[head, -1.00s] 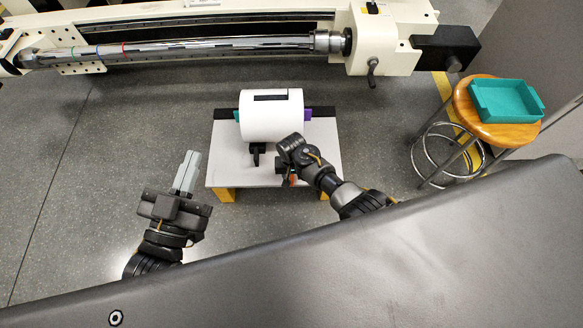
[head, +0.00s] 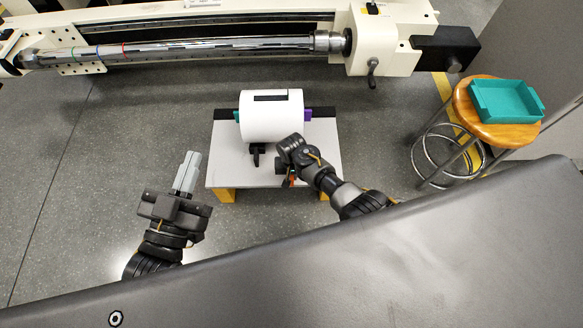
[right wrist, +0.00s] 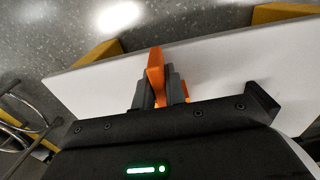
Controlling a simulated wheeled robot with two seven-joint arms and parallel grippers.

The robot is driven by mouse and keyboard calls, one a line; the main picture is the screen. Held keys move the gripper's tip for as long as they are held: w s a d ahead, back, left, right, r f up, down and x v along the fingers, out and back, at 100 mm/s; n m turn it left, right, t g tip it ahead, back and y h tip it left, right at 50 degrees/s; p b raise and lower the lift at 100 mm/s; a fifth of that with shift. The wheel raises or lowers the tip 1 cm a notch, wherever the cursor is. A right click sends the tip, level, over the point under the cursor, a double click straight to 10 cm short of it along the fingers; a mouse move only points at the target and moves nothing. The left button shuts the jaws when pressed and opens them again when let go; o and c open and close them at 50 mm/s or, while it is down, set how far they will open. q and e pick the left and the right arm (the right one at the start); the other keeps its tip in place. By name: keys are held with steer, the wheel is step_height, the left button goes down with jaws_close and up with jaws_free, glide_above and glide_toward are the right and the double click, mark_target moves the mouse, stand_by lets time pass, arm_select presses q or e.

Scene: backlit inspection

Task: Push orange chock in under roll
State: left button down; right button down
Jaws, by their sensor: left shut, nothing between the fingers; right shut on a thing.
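The white roll (head: 285,128) lies across a low light-grey board (head: 225,172), with a black strip on its upper side. My right gripper (head: 291,177) is over the board, at its front right, in front of the roll. It is shut on the orange chock (right wrist: 155,72), whose orange body stands up between the grey fingers in the right wrist view. In the head view my right wrist hides most of the chock. My left gripper (head: 188,172) is shut and empty, left of the board.
A black piece (head: 257,154) stands in front of the roll. Teal (head: 236,116) and purple (head: 308,115) parts show at its ends. A cream machine (head: 386,40) with a metal shaft lies behind. A stool (head: 497,128) with a teal tray (head: 507,99) stands right.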

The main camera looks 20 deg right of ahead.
steer(key=shift+r, duration=0.1)
steer(key=shift+r+p, duration=2.45)
steer(key=shift+p, duration=0.45)
steer(key=shift+f, duration=0.1)
steer(key=shift+f+b, duration=1.8)
steer(key=shift+f, duration=0.5)
steer(key=shift+w+d+b, duration=0.25)
steer(key=shift+w+b, duration=0.35)
steer(key=shift+w, duration=0.45)
steer(key=shift+w+d+b, duration=0.25)
steer(key=shift+w+b, duration=0.3)
steer(key=shift+w, duration=0.5)
steer(key=shift+w+d+b, duration=0.2)
steer(key=shift+w+b, duration=0.4)
steer(key=shift+w, duration=0.2)
steer(key=shift+w+d+b, duration=0.2)
steer(key=shift+w+b, duration=0.35)
steer(key=shift+w, duration=0.25)
steer(key=c, duration=1.4)
jaws_free()
